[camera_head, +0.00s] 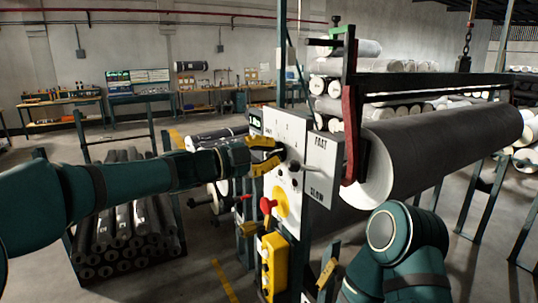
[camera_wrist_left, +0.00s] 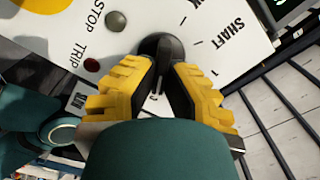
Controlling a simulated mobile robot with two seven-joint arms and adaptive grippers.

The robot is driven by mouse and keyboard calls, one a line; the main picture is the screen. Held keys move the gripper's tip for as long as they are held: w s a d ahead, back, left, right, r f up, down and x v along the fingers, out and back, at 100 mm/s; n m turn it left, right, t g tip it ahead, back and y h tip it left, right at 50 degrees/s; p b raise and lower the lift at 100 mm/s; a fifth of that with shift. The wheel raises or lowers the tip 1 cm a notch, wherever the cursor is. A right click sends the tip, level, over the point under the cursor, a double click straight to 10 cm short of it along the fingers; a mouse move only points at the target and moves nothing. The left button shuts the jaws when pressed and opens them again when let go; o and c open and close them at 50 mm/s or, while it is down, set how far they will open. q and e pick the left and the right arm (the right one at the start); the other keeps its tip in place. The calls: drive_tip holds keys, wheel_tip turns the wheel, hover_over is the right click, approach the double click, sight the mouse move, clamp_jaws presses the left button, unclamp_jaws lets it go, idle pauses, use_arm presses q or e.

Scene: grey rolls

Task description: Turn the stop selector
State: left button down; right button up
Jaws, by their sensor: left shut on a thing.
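A white control panel (camera_head: 312,185) stands at the centre, with FAST and SLOW lettering at its right side. My left gripper (camera_head: 280,157) is at the panel's upper middle. In the left wrist view, my left gripper (camera_wrist_left: 160,72) is shut on a dark round selector knob (camera_wrist_left: 162,43), with a yellow-padded finger on each side of it. SHAFT lettering and tick marks lie to the knob's right, and STOP and TRIP lettering to its left. The fingers partly cover the knob, so its exact pointing is unclear.
A red knob (camera_head: 267,205) and a yellow disc (camera_head: 281,202) sit lower on the panel. A yellow button box (camera_head: 273,262) hangs below. A large grey roll (camera_head: 440,145) lies to the right, beside a red upright (camera_head: 350,135). Stacked dark rolls (camera_head: 125,225) lie at left.

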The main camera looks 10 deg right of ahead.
idle(0.4)
use_arm(q)
drive_tip(key=c, duration=1)
unclamp_jaws()
drive_tip(key=shift+d, duration=0.15)
drive_tip(key=v, duration=1.2)
drive_tip(key=shift+r, duration=0.1)
